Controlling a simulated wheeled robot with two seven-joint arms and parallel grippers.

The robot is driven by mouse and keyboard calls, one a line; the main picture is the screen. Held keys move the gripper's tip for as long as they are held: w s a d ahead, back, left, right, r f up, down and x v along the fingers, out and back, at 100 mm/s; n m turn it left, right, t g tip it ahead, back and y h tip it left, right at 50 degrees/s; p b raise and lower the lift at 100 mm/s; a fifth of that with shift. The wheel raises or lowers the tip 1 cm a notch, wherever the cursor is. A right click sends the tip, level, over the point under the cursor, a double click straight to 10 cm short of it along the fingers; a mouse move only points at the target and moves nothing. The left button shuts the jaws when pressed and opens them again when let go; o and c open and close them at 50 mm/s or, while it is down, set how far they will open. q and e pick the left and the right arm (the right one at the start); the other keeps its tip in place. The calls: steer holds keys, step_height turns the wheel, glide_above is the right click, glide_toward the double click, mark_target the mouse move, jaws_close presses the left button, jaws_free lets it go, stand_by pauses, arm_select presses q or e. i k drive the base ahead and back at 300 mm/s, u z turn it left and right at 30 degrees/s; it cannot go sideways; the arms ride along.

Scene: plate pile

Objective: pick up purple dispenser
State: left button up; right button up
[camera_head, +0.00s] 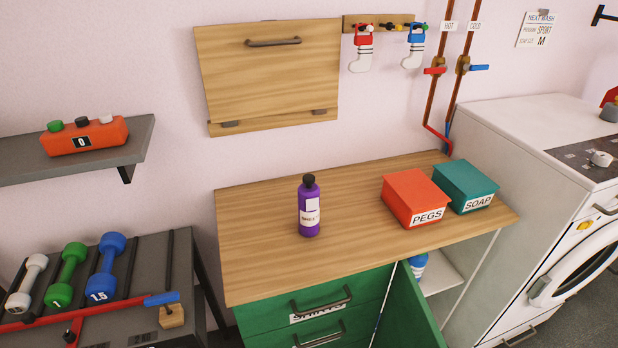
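A purple bottle-shaped dispenser (309,211) with a black cap and a white label stands upright on the wooden countertop (265,260), left of its middle. Nothing touches the dispenser. Neither of my grippers shows in the head view.
A red PEGS box (412,199) and a teal SOAP box (467,186) stand to the right on the counter. Green drawers (345,290) and an open green door (408,318) are below. A wooden wall panel (268,70) hangs behind. A washing machine (545,190) is at right. The counter's left part is clear.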

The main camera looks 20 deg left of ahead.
mark_target(308, 200)
steer(key=u, duration=0.35)
steer(key=k, duration=0.45)
steer(key=u, duration=1.05)
steer(key=i, duration=1.05)
steer(key=z, duration=0.55)
